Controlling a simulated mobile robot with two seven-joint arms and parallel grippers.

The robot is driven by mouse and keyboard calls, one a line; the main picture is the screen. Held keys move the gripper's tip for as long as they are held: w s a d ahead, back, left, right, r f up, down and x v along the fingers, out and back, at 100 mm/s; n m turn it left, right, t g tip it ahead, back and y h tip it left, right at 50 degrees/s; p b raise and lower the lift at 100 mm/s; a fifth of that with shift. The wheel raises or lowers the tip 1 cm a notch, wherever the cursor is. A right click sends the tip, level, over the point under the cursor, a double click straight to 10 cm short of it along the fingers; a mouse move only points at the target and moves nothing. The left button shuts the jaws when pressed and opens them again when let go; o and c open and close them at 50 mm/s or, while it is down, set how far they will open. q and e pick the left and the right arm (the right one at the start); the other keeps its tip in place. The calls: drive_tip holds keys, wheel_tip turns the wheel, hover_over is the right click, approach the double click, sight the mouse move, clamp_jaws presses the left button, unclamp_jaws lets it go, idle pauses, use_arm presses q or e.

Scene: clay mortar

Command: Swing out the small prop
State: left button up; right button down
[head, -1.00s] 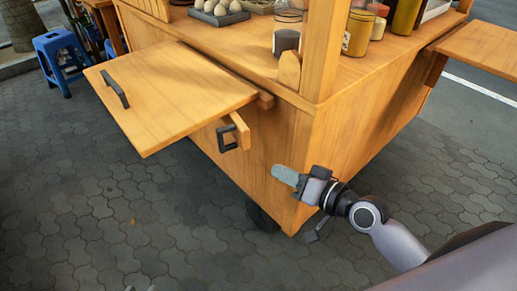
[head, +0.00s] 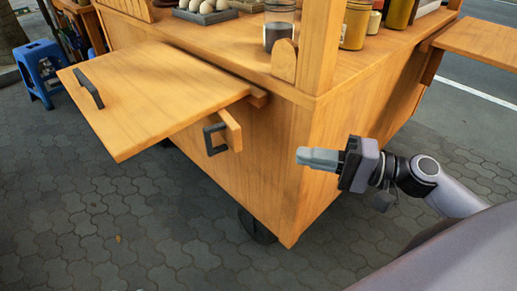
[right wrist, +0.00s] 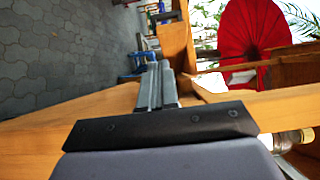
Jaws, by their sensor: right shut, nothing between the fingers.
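The small prop (head: 232,130) is a short wooden arm with a dark handle (head: 215,139). It sticks out from the cart front just below the raised flap (head: 155,90), near the flap's right end. My right gripper (head: 300,156) is to the right of the prop, in front of the cart's corner, with its fingers pointing left. Its fingers are shut together and empty, apart from the handle. The right wrist view shows the closed fingers (right wrist: 158,85) too. My left gripper is not in view.
The flap juts out with its own dark handle (head: 88,87). The countertop holds a glass jar (head: 279,25) and other jars. A side shelf (head: 490,42) extends at right. A wheel (head: 256,227) shows below the cart. The paving in front is clear.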

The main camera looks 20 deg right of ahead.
drive_tip(key=x, duration=0.9)
drive_tip(key=shift+w+a+p, duration=0.15)
drive_tip(key=shift+a+p, duration=0.05)
drive_tip(key=shift+p, duration=0.15)
idle(0.3)
